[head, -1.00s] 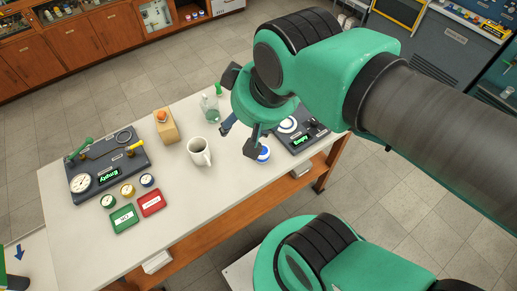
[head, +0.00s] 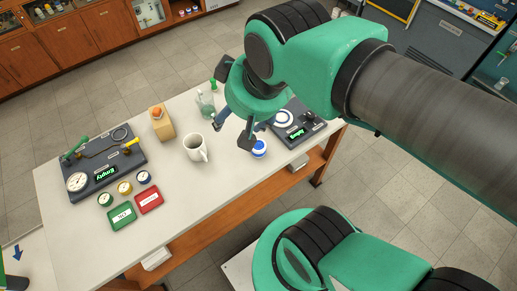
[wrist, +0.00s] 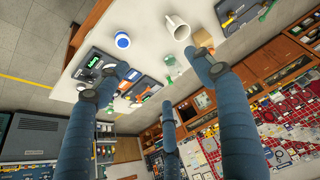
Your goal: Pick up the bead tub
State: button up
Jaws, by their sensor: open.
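A small round tub with a white and blue top (head: 259,149), which looks like the bead tub, stands near the front edge of the pale bench, right of the white mug. In the wrist view the same tub (wrist: 122,40) shows from above at the upper left. My gripper (head: 236,132) is above the bench, just left of and behind the tub in the head view. Its fingers are spread apart with nothing between them. The wrist view shows the spread blue fingers (wrist: 160,90); the tub lies outside them, not touched.
A white mug (head: 195,147) and a clear bottle (head: 206,104) stand left of my gripper. A dark gauge panel (head: 296,125) lies right of the tub. A wooden block (head: 163,124), red and green trays (head: 122,216) and another panel (head: 90,175) are further left.

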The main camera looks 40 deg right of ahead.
jog(key=w+d+f+g, duration=0.3)
jog(key=w+d+f, duration=0.3)
jog(key=w+f, duration=0.35)
jog(key=m+g+p, duration=0.1)
jog(key=m+g, duration=0.1)
jog(key=g, duration=0.1)
send_over(258, 145)
notch_tip(258, 145, down, 18)
jog(key=shift+w, duration=0.2)
jog(key=shift+f, duration=0.15)
jog(key=shift+f+b, duration=0.55)
jog(key=shift+f, duration=3.6)
jog(key=shift+f, duration=0.1)
jog(key=shift+s+d+f+b, duration=0.1)
jog(key=shift+f+b, duration=0.55)
jog(key=shift+f, duration=1.85)
